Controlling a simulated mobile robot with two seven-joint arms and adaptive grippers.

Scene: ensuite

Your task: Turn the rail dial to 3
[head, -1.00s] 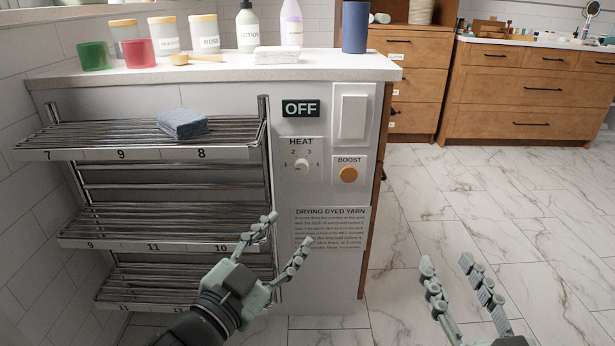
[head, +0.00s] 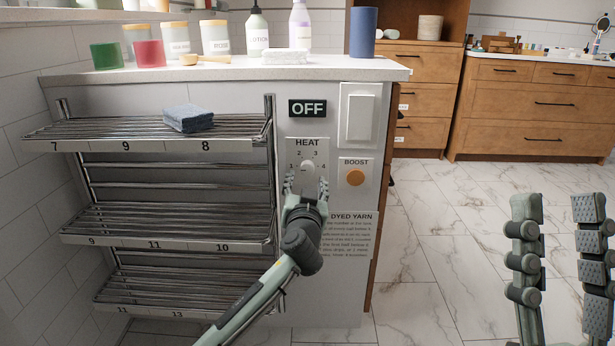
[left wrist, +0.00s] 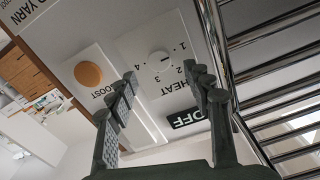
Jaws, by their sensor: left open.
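The rail dial is a small round white knob (head: 308,168) on the HEAT plate (head: 294,147), with 1, 2, 3 and 4 printed around it. In the left wrist view the dial (left wrist: 158,61) shows beyond the fingers; I cannot tell exactly which number it points to. My left gripper (head: 307,186) is open just in front of and below the dial, its fingers spread to either side. It also shows in the left wrist view (left wrist: 162,82), with nothing between its fingers. My right gripper (head: 558,205) is open and empty over the floor at the right.
An OFF sign (head: 308,108), a white rocker switch (head: 360,117) and an orange BOOST button (head: 355,178) surround the plate. A metal rack (head: 165,225) with a blue folded cloth (head: 188,118) stands to the left. Bottles and jars line the counter (head: 225,70).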

